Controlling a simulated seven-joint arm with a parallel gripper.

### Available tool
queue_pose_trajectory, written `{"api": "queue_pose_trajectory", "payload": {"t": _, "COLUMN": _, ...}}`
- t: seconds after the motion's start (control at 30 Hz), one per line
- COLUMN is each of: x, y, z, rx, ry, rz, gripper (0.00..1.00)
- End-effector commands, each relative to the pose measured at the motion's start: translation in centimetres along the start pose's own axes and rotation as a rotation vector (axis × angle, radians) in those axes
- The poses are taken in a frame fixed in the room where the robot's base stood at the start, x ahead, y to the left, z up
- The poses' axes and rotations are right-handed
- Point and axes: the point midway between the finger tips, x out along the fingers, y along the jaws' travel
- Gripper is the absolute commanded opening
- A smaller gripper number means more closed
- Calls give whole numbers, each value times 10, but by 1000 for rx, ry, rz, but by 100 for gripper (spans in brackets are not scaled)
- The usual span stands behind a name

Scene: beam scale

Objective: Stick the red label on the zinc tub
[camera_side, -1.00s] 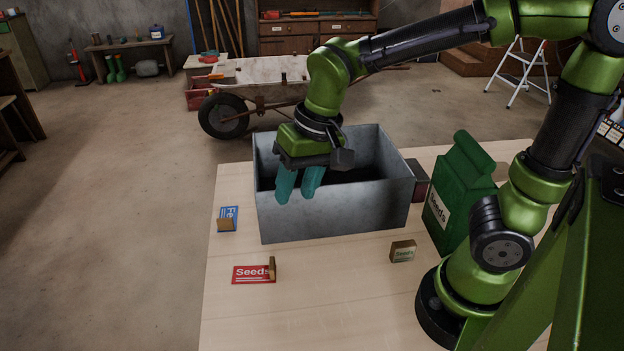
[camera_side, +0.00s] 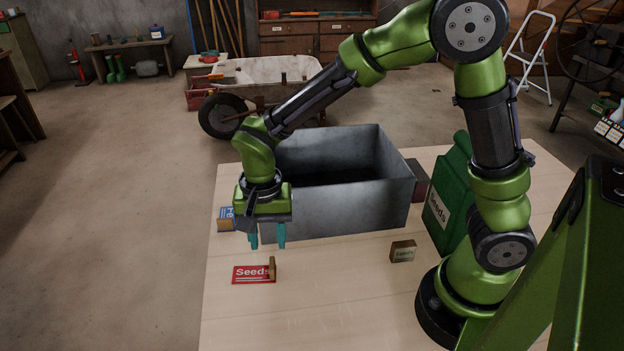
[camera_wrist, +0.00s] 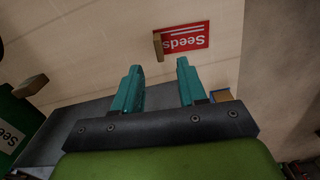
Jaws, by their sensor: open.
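The red label (camera_side: 250,274), printed "Seeds", lies flat on the table with a small tan block (camera_side: 272,268) standing at its right end. It also shows in the wrist view (camera_wrist: 187,37), ahead of the fingertips. The zinc tub (camera_side: 340,205) is a grey open box standing upright on the table behind the label; no red label shows on its visible front. My gripper (camera_side: 267,246) is open and empty, pointing down in front of the tub's left part. It is above and behind the red label, apart from it. Its teal fingers also show in the wrist view (camera_wrist: 158,68).
A blue label (camera_side: 226,213) with a tan block lies left of the tub, partly behind my gripper. The table's front middle is clear.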

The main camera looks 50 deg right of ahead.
Motion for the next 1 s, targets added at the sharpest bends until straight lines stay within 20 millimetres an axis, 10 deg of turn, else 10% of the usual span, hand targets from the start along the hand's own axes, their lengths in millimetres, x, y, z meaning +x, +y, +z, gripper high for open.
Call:
{"api": "queue_pose_trajectory", "payload": {"t": 0.87, "x": 72, "y": 2, "z": 0, "rx": 0, "ry": 0, "rz": -1, "gripper": 42}}
{"api": "queue_pose_trajectory", "payload": {"t": 1.0, "x": 72, "y": 2, "z": 0, "rx": 0, "ry": 0, "rz": -1, "gripper": 23}}
